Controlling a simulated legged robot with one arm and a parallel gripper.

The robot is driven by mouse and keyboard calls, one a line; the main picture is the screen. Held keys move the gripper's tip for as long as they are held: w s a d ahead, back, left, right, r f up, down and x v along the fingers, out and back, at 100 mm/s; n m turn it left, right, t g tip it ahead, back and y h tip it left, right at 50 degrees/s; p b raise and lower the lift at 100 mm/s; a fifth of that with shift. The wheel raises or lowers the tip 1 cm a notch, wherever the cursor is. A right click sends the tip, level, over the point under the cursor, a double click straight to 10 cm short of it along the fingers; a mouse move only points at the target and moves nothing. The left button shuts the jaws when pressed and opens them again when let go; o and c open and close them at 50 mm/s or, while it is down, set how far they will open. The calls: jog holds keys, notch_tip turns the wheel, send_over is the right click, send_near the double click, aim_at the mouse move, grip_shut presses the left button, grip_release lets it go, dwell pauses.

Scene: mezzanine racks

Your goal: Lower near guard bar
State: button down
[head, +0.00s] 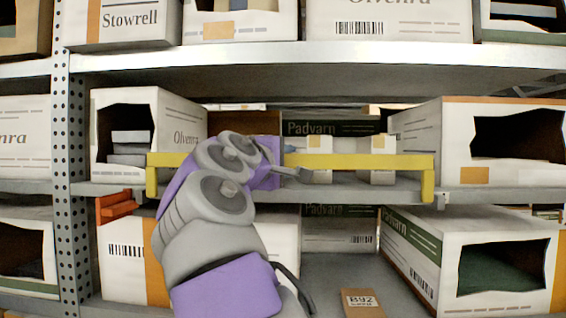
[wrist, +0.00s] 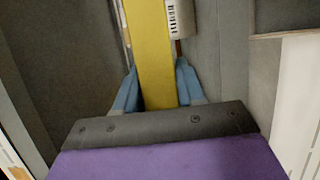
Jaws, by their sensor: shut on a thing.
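The yellow guard bar (head: 362,161) runs level across the front of the middle shelf in the head view, with a bent-down end at each side. My arm reaches up to the bar left of its middle and hides part of it. In the wrist view the bar (wrist: 154,50) passes between the two blue fingers of my gripper (wrist: 160,88). The gripper is shut on the bar. In the head view the fingers are mostly hidden behind my arm.
Open-fronted boxes stand on the middle shelf, one at left (head: 168,110) and one at right (head: 455,120). Smaller boxes (head: 319,146) sit behind the bar. An orange bracket (head: 116,206) is at the left upright (head: 68,180). A small brown box (head: 361,302) lies on the lower shelf.

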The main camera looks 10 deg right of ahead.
jog(key=shift+d+f+b, duration=0.2)
jog(key=shift+f+b, duration=0.05)
jog(key=shift+b, duration=0.05)
